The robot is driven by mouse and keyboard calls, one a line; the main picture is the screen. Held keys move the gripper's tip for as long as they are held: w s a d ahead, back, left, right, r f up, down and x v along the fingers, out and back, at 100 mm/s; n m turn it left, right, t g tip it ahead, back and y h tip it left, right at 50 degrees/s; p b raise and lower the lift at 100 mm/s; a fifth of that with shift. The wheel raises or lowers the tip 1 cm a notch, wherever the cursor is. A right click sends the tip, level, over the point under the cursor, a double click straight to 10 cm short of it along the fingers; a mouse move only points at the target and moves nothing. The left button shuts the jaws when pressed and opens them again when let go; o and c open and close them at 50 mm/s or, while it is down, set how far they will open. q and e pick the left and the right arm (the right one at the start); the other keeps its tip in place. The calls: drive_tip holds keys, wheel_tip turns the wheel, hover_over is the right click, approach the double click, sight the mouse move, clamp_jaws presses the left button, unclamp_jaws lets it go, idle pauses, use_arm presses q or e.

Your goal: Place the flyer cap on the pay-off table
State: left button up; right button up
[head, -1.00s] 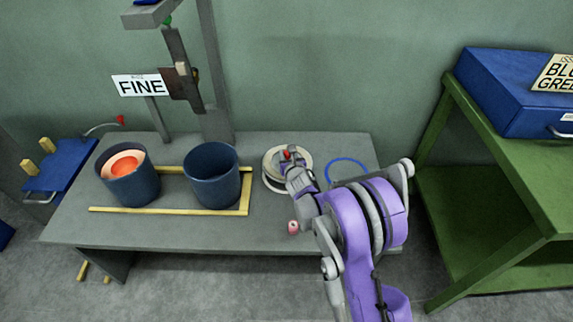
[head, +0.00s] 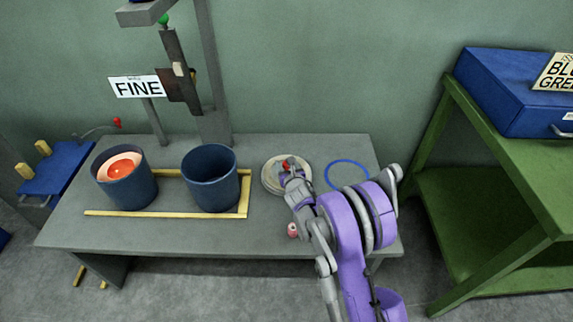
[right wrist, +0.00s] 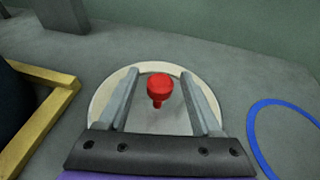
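The flyer cap (head: 270,181) is a round disc with a pale cream rim and a red knob (right wrist: 159,88) at its centre. It lies flat on the grey pay-off table (head: 330,222), left of a blue ring (head: 348,175) and apart from it. My right gripper (head: 287,168) is over the cap. In the right wrist view my right gripper (right wrist: 160,92) is open, with one finger on each side of the red knob and a gap to both. The rim (right wrist: 101,100) shows around the fingers. My left gripper is not in view.
Two dark blue buckets (head: 211,180) stand left of the cap within a yellow frame (head: 245,200); the left one holds something orange. A small pink object (head: 292,230) is near the table's front edge. A green bench (head: 470,150) with a blue case (head: 510,90) stands at the right.

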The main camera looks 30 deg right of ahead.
drive_tip(key=shift+s+r, duration=0.15)
drive_tip(key=shift+r, duration=0.05)
drive_tip(key=s+a+r+m+g+p, duration=0.1)
drive_tip(key=s+a+r+m, duration=0.3)
drive_tip(key=s+m, duration=0.3)
drive_tip(key=s+a+r+m+g+p, duration=0.15)
drive_tip(key=s+a+r+m, duration=0.3)
drive_tip(key=s, duration=0.55)
drive_tip(key=s+a+m+g+y, duration=0.2)
drive_tip(key=s+a+m, duration=0.4)
drive_tip(key=s+m, duration=0.4)
drive_tip(key=s+a+m+g+y, duration=0.2)
drive_tip(key=s+a+m+g, duration=0.2)
drive_tip(key=s+m, duration=0.6)
drive_tip(key=s+a, duration=0.2)
drive_tip(key=shift+s+a+y, duration=0.15)
drive_tip(key=shift+s+y, duration=0.25)
